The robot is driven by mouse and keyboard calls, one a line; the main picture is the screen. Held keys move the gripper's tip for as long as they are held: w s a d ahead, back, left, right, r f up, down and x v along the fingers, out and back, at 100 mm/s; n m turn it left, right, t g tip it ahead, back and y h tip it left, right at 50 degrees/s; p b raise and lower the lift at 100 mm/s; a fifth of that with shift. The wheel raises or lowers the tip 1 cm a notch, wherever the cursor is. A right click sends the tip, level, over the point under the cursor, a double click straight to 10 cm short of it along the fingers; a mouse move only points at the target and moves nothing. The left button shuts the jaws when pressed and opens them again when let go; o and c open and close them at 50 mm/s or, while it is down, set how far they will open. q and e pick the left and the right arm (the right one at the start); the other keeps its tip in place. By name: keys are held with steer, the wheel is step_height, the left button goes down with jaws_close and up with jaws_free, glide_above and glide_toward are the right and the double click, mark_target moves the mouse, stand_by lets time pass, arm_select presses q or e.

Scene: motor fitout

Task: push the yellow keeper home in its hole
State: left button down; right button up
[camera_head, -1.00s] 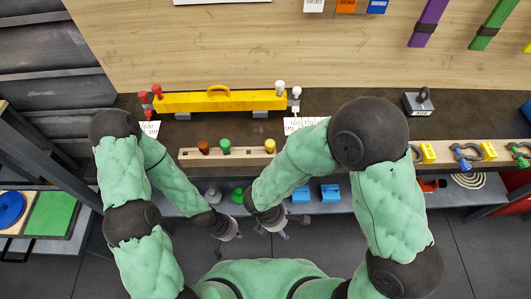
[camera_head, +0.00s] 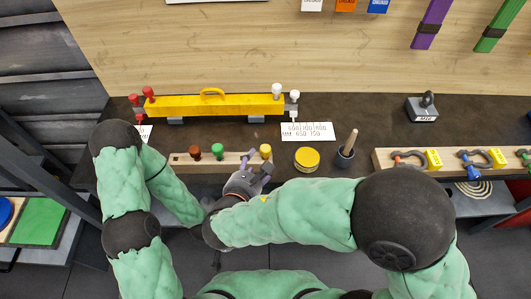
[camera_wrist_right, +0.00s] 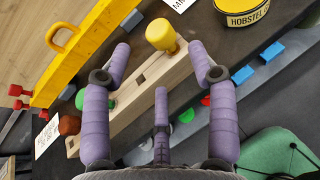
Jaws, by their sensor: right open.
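The yellow keeper (camera_head: 265,150) stands at the right end of the wooden block (camera_head: 180,165). In the right wrist view its round head (camera_wrist_right: 160,36) is over the block (camera_wrist_right: 125,98), with part of its stem showing; how deep it sits I cannot tell. My right gripper (camera_head: 258,172) is open and empty, just in front of the keeper in the head view. In the right wrist view its spread fingers (camera_wrist_right: 158,52) point toward the keeper, one on either side, apart from it. My left gripper is mostly hidden behind the right arm.
A brown-red peg (camera_head: 195,152) and a green peg (camera_head: 218,151) stand in the same block. Behind it lies a yellow beam (camera_head: 215,104) with a handle. A yellow-lidded tin (camera_head: 307,158) and a dark cup (camera_head: 344,157) with a wooden handle stand to the right.

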mark_target(264, 153)
steer(key=b+x, duration=0.2)
steer(key=x, duration=0.3)
steer(key=shift+w+d, duration=0.15)
steer(key=shift+d, duration=0.1)
steer(key=shift+w+b, duration=0.25)
steer(key=shift+b, duration=0.05)
steer(key=c, duration=1)
